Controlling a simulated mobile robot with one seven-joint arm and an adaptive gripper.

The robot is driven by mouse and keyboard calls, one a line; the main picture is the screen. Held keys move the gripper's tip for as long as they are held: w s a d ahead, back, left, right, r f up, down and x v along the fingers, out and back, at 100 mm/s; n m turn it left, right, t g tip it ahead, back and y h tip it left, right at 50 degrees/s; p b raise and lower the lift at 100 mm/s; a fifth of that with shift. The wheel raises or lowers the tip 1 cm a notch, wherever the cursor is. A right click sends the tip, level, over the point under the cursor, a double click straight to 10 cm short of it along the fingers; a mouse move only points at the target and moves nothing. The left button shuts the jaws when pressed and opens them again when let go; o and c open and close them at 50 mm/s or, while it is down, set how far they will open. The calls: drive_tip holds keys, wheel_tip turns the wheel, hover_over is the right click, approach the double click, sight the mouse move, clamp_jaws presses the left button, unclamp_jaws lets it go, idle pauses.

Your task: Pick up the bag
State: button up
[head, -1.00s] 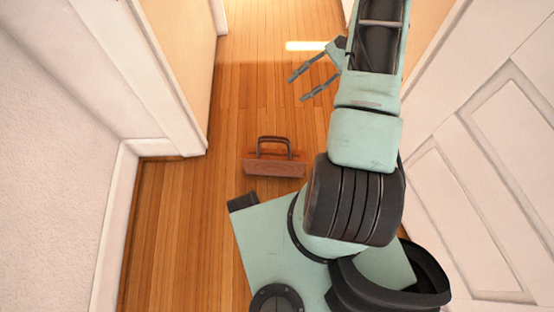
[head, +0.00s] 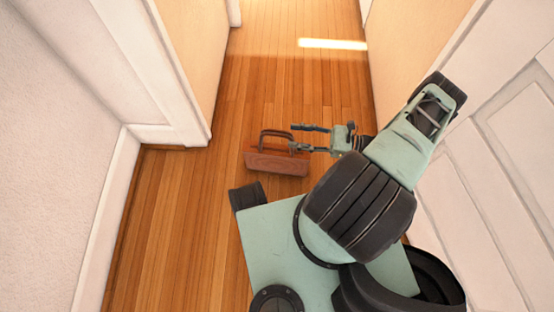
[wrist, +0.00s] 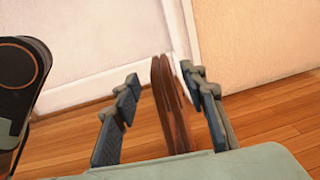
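The bag (head: 276,163) is brown with a dark arched handle and stands on the wood floor just ahead of my base in the head view. My gripper (head: 310,138) is at the right side of the bag, its fingers pointing left at about handle height. In the wrist view my gripper (wrist: 160,108) is open, with one finger on each side of the narrow brown bag (wrist: 171,105). A gap shows between the left finger and the bag. The right finger is closer to it, and I cannot tell whether it touches. The lower part of the bag is hidden behind my gripper body.
A white wall (head: 60,130) with a baseboard runs along the left. A white panelled door (head: 500,150) stands close on the right. The wood floor (head: 290,90) beyond the bag is clear, with a bright light patch farther back.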

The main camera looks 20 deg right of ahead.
drive_tip(key=b+x, duration=0.1)
drive_tip(key=x, duration=0.6)
drive_tip(key=shift+a, duration=0.15)
clamp_jaws()
idle(0.3)
